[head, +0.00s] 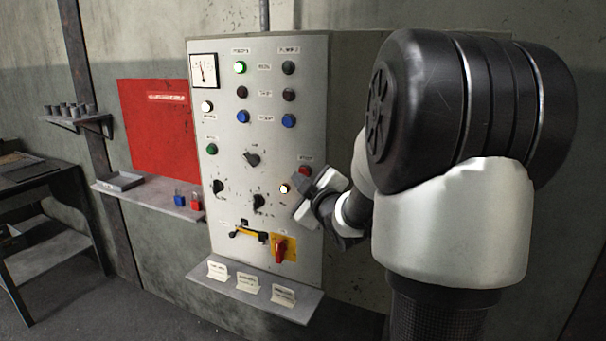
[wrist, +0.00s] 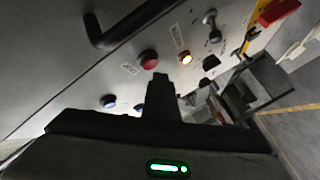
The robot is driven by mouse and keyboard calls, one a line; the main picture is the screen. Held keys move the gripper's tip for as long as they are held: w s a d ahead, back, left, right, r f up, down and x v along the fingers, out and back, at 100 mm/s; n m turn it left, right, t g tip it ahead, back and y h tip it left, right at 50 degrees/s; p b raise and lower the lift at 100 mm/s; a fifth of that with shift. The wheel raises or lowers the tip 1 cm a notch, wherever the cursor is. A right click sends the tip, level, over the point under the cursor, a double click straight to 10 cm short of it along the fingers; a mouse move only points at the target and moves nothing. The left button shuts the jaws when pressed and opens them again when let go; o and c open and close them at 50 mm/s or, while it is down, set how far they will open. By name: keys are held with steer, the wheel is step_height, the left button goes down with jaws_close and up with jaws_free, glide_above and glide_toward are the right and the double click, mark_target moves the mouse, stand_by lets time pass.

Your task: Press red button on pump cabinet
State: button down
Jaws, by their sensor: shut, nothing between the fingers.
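The pump cabinet (head: 225,165) is a pale grey panel with several buttons, lamps and knobs, in the middle of the head view. Its red button (head: 305,171) is on the right side, above a lit amber lamp (head: 284,188) and close to my gripper. In the wrist view the red button (wrist: 149,59) is just beyond the fingertips, slightly left, with the lit amber lamp (wrist: 185,58) to its right. My gripper (wrist: 160,79) is shut and empty, and its fingers point at the panel. I cannot tell whether the fingertips touch the button.
A red rotary switch (head: 280,248) on a yellow plate and a yellow-backed handle are low on the panel. A ledge (head: 255,290) with folded cards juts out below. A shelf (head: 150,199) with padlocks, a red board (head: 158,128) and a bench (head: 45,220) are on the left.

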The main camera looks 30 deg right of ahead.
steer(key=shift+w+d+b, duration=0.25)
steer(key=shift+d+b, duration=0.05)
steer(key=shift+d, duration=0.05)
steer(key=shift+w+d, duration=0.25)
steer(key=shift+d, duration=0.1)
stand_by(1.1)
steer(key=shift+s+a+b, duration=0.5)
steer(key=shift+a+b, duration=0.1)
steer(key=shift+a, duration=0.05)
steer(key=shift+s+a+b, duration=0.6)
steer(key=shift+s+a, duration=0.2)
steer(key=shift+a, duration=0.2)
steer(key=shift+s+a+b, duration=0.55)
steer(key=shift+s+a, duration=0.2)
steer(key=shift+a, duration=0.2)
